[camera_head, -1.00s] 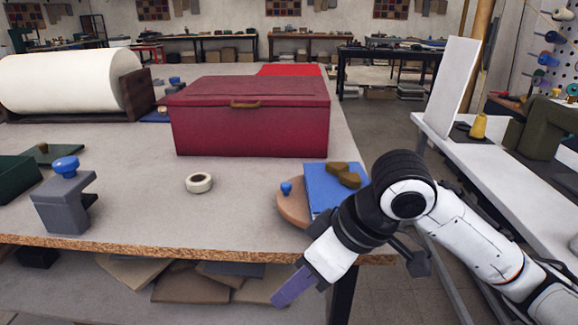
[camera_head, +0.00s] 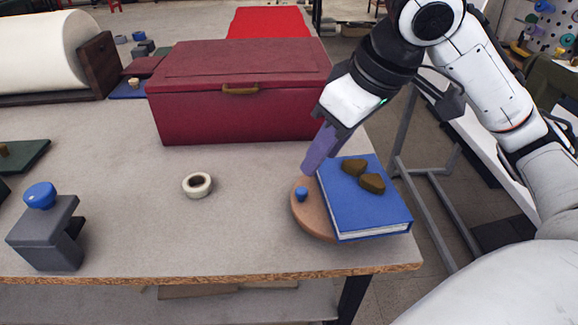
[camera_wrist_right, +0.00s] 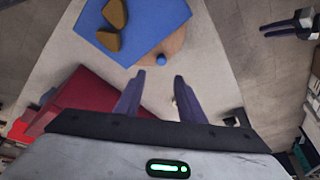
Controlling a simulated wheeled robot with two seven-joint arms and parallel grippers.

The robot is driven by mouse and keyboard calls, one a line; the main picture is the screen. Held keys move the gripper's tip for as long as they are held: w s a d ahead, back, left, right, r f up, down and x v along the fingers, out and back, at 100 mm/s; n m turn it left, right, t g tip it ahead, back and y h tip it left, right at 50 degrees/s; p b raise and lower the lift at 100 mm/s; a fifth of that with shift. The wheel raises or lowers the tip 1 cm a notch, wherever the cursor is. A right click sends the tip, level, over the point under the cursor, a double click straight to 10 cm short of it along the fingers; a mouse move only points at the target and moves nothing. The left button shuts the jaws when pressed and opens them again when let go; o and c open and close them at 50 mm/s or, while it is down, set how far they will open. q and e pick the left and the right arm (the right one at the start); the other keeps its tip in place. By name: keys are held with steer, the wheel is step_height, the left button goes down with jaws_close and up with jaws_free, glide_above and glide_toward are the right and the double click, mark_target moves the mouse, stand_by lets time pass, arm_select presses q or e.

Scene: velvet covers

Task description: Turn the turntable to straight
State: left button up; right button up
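The turntable (camera_head: 305,217) is a round tan disc near the front right corner of the table. A small blue knob (camera_head: 301,194) stands on its left part. A blue book (camera_head: 362,205) lies on it, turned slightly and reaching past its right side, with brown lumps (camera_head: 371,183) on top. My right gripper (camera_head: 314,166) points down above the turntable's far left edge, apart from the knob. In the right wrist view its two purple fingers (camera_wrist_right: 157,82) are apart with nothing between them, and the knob (camera_wrist_right: 160,60) shows just ahead. My left gripper is out of view.
A dark red box (camera_head: 240,100) stands behind the turntable. A white tape roll (camera_head: 197,185) lies to the left, and a grey clamp with a blue knob (camera_head: 45,230) is at the front left. The table between them is clear.

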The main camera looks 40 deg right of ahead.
mark_target(302, 190)
steer(key=x, duration=0.2)
steer(key=b+x, duration=0.1)
steer(key=x, duration=0.2)
steer(key=b+x, duration=0.1)
steer(key=x, duration=0.2)
steer(key=shift+s+f, duration=0.25)
steer(key=shift+s, duration=0.05)
steer(key=shift+w+a+f, duration=0.15)
steer(key=shift+w+f, duration=0.15)
steer(key=shift+f, duration=0.25)
jaws_close()
